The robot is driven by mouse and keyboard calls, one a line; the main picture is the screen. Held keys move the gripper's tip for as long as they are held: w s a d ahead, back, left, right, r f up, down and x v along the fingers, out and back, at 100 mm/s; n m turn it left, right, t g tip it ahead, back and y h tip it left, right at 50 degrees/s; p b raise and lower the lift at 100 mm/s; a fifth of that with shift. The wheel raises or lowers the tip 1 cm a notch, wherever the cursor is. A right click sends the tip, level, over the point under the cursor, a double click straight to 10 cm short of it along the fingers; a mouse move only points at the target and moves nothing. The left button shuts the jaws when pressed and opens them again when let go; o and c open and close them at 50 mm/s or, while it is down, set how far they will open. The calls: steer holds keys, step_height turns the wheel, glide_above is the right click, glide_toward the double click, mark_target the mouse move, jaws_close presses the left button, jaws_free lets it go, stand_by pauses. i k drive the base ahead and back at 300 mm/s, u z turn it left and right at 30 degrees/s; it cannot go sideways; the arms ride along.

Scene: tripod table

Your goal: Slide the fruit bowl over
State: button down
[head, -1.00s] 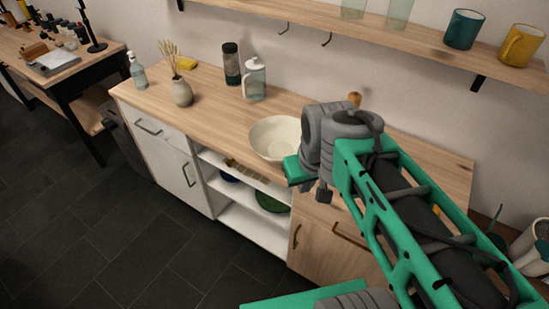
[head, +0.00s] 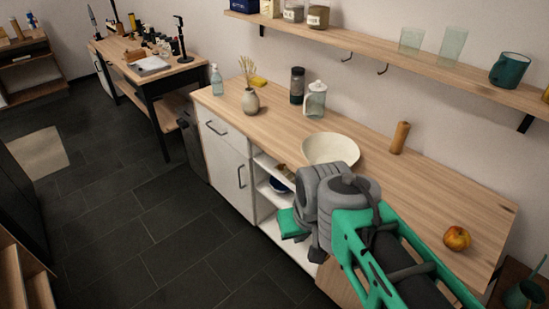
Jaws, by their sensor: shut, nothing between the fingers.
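The fruit bowl is a wide cream bowl (head: 331,148) on the wooden counter (head: 385,180), upright near the front edge and right of the glass jar. The inside that shows is empty. My arm crosses the lower right of the view. Its grey wrist covers the counter edge in front of the bowl. My gripper (head: 292,224), seen as a green end piece, is in front of the counter, lower left of the bowl and apart from it. It is shut and empty; the fingertips are hard to make out.
An apple (head: 456,238) lies on the counter at the right. A wooden pepper mill (head: 400,137) stands right of the bowl. A glass jar (head: 315,101), a dark bottle (head: 297,85) and a vase (head: 250,101) stand to its left. The counter between mill and apple is clear.

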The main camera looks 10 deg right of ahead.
mark_target(320, 148)
steer(key=u, duration=0.65)
steer(key=i, duration=0.8)
steer(key=u, duration=0.4)
steer(key=i, duration=0.8)
steer(key=z, duration=0.85)
steer(key=i, duration=0.7)
steer(key=z, duration=0.7)
